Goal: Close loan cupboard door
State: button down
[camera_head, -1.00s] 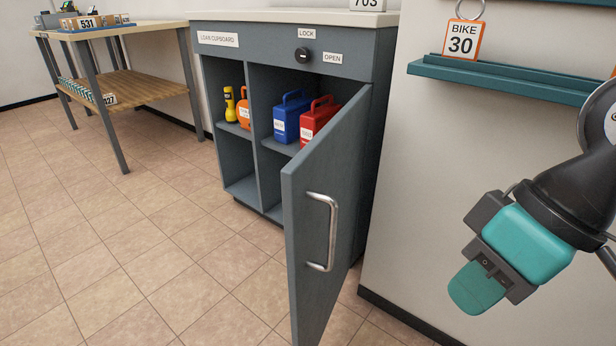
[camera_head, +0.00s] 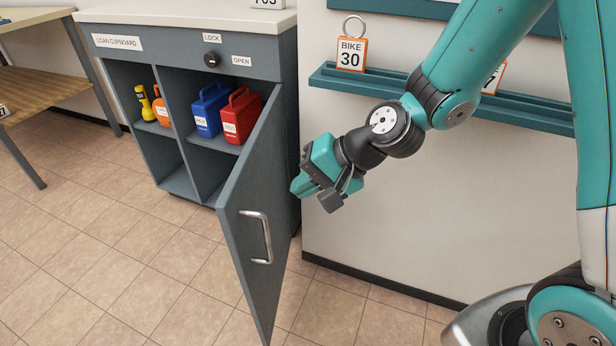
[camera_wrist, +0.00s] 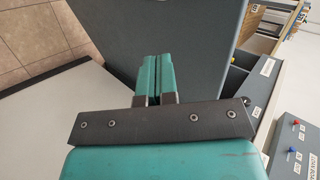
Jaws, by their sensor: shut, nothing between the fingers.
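The loan cupboard (camera_head: 134,72) is grey with a pale top. Its grey door (camera_head: 256,190) stands wide open, swung out toward me on the cupboard's right side, with a silver bar handle (camera_head: 267,240) on its outer face. My gripper (camera_head: 302,187) is shut and empty, to the right of the door near its hinge side, fingers pointing at the outer face. In the wrist view the closed fingers (camera_wrist: 158,75) lie in front of the dark door panel (camera_wrist: 210,35). I cannot tell whether they touch it. A black knob (camera_head: 211,60) sits between LOCK and OPEN labels.
The cupboard holds a blue case (camera_head: 208,112), a red case (camera_head: 240,118), an orange item (camera_head: 160,108) and a yellow torch (camera_head: 144,102). Tiled floor (camera_head: 130,260) left of the door is clear.

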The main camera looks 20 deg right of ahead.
aim_at(248, 203)
jog(key=a+f, duration=0.1)
jog(key=a, duration=0.1)
jog(key=w+a+f, duration=0.1)
jog(key=a, duration=0.1)
jog(key=w+a+f+b, duration=0.1)
jog(key=a, duration=0.1)
jog(key=shift+w+a+f, duration=0.15)
jog(key=shift+w+f, duration=0.1)
jog(key=shift+f, duration=0.15)
jog(key=shift+w+a, duration=0.3)
jog(key=shift+a, duration=0.3)
jog(key=shift+a, duration=0.1)
